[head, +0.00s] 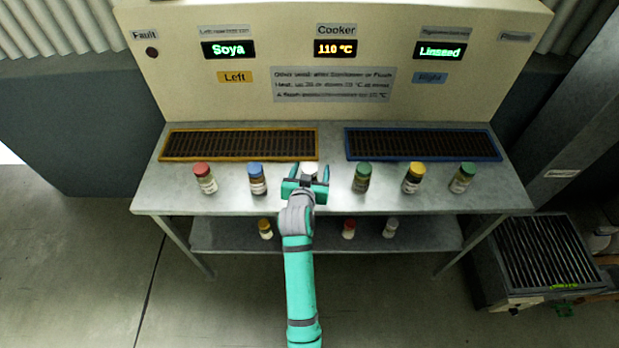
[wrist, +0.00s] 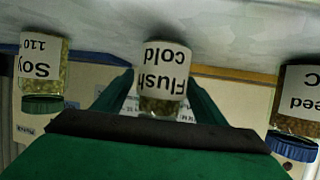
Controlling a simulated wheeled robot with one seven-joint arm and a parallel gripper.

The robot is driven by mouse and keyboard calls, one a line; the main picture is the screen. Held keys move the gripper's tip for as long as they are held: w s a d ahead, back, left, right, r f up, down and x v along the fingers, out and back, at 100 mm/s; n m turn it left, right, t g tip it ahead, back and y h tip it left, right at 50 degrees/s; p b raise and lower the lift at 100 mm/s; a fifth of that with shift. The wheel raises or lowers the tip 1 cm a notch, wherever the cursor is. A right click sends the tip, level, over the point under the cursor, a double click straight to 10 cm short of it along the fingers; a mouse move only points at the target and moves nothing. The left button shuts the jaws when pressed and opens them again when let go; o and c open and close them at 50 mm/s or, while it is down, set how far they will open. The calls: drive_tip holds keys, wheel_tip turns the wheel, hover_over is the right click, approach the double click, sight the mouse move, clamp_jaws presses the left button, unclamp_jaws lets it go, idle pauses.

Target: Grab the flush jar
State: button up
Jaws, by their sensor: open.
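The flush jar (wrist: 165,72) shows upside down in the wrist view, with a white label reading "Flush cold" and greenish-brown contents. Its lid end is hidden behind my gripper there. In the head view the white-topped flush jar (head: 309,168) stands on the metal table, mostly hidden by my gripper (head: 306,183). My gripper is open, and its green fingers (wrist: 160,98) lie one on each side of the jar in the wrist view. I cannot tell whether either finger touches it.
A blue-lidded jar (head: 257,178) and a green-lidded jar (head: 362,177) flank my gripper. Red-, yellow- and green-lidded jars stand farther out. Orange-framed (head: 240,144) and blue-framed (head: 424,143) grates lie behind. A lower shelf (head: 220,236) holds smaller jars.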

drive_tip(key=shift+c, duration=0.2)
drive_tip(key=c, duration=1.3)
drive_tip(key=shift+w, duration=0.1)
